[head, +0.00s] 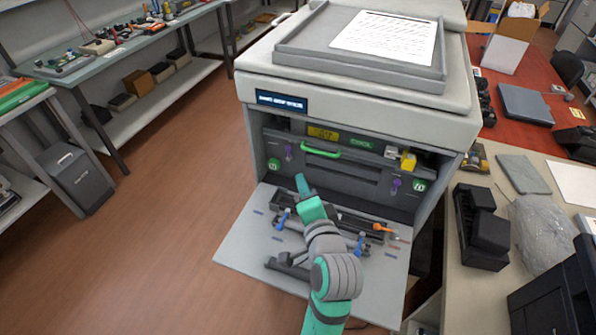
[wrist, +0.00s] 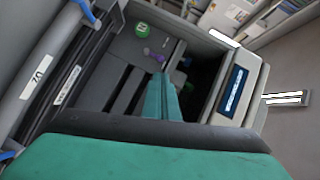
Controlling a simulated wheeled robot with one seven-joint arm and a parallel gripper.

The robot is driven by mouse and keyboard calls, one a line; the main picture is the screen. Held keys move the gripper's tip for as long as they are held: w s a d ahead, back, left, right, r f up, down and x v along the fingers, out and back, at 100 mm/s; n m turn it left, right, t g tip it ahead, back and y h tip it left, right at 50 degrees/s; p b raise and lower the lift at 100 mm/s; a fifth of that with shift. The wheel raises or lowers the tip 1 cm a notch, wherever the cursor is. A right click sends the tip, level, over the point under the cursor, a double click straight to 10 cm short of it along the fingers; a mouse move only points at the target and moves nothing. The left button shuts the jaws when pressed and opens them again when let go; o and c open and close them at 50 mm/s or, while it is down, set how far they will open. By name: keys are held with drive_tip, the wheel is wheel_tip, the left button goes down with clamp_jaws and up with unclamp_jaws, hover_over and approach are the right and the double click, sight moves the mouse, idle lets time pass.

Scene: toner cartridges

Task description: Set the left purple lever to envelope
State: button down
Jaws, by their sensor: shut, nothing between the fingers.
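The left purple lever (head: 289,151) is on the dark inner panel of the opened printer, at its left end, above a round green knob. In the head view it looks roughly upright; its setting and any envelope mark are too small to read. The same lever shows in the wrist view (wrist: 155,55), beyond the fingertips. My gripper (head: 301,184) is shut and empty, in front of the panel, below and slightly right of the lever, apart from it. The fingers also show in the wrist view (wrist: 161,92). A second purple lever (head: 396,184) is at the panel's right end.
The printer's front door (head: 245,252) is folded down under my arm. Blue levers (head: 282,219) and an orange lever (head: 381,228) stand on it. A green handle (head: 320,153) crosses the panel top, and a yellow part (head: 408,160) sticks out at right.

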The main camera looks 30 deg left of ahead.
sight(289, 150)
drive_tip(key=x, duration=1.3)
drive_tip(key=shift+a, duration=0.1)
drive_tip(key=shift+s, duration=0.1)
